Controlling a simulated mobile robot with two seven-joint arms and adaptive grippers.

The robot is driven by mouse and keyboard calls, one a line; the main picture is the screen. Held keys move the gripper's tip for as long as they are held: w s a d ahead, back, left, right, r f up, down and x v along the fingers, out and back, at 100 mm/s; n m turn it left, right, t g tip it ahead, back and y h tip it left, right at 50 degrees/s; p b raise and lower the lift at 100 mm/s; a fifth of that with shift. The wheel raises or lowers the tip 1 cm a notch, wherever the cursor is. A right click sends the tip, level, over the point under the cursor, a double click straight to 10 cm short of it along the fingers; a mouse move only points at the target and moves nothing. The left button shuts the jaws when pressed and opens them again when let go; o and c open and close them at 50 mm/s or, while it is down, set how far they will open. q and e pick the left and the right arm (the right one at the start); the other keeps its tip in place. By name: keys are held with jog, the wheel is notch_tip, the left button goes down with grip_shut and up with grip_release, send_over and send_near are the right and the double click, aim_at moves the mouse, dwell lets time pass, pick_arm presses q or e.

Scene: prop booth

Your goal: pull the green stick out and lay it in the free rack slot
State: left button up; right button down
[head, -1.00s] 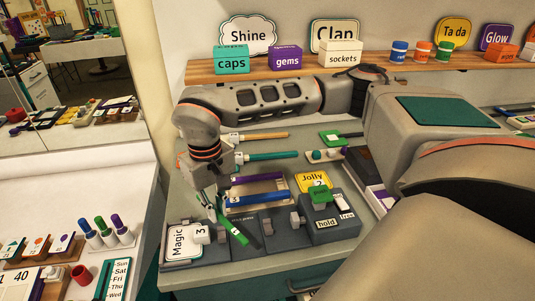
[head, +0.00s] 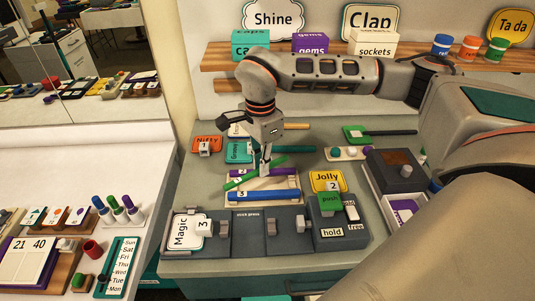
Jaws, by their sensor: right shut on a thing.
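My left gripper is not in view.
A teal stick (head: 298,150) lies behind the rack. The green push block (head: 330,203) is at the press's right end. The Magic sign (head: 181,231) is at left, the Jolly sign (head: 328,180) right of the rack, and an open drawer box (head: 381,205) farther right.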

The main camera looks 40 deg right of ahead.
aim_at(267, 187)
jog(key=m, duration=0.2)
jog(key=d+m, duration=0.1)
jog(key=m, duration=0.1)
jog(key=d+m, duration=0.1)
jog(key=m, duration=0.1)
jog(key=shift+w+d+r+p, duration=0.2)
jog(key=shift+w+p, duration=0.1)
jog(key=shift+p, duration=0.1)
jog(key=shift+f+m, duration=0.3)
jog(key=shift+f, duration=1.45)
jog(key=shift+f, duration=0.4)
jog(key=shift+f+b, duration=0.5)
jog(key=shift+f, duration=0.25)
jog(key=shift+f, duration=1)
dwell(1.7)
jog(key=c, duration=2)
grip_release()
jog(key=shift+c, duration=0.2)
jog(key=c, duration=0.3)
